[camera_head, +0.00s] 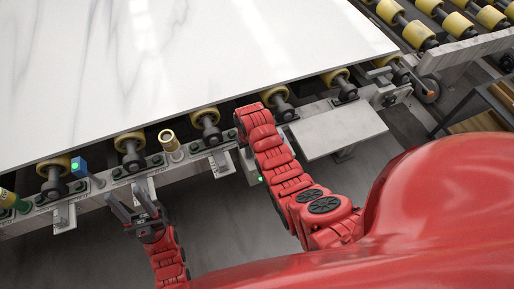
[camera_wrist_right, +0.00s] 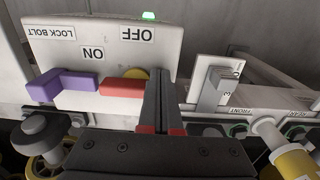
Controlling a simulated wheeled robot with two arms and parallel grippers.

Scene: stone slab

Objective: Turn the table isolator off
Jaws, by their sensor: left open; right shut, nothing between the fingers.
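A white switch box (camera_wrist_right: 60,35) fills the upper left of the right wrist view, with its labels upside down: ON, OFF and LOCK BOLT. A red handle (camera_wrist_right: 121,88) reaches left from a yellow disc (camera_wrist_right: 134,73), below the ON label. A purple handle (camera_wrist_right: 62,84) is left of it. A green lamp (camera_wrist_right: 148,15) is lit at the box's top edge. My right gripper (camera_wrist_right: 161,78) is shut and empty, just right of the red handle, partly covering the disc; contact is unclear. The head view hides it behind my arm. My left gripper (camera_head: 125,200) is open and empty.
A white stone slab (camera_head: 160,70) lies on rollers above the machine rail. A grey lever (camera_wrist_right: 213,88) on a numbered plate is right of my right gripper. A blue box (camera_head: 79,167) and a brass post (camera_head: 169,140) stand on the rail. A grey shelf (camera_head: 337,132) juts out right of my arm.

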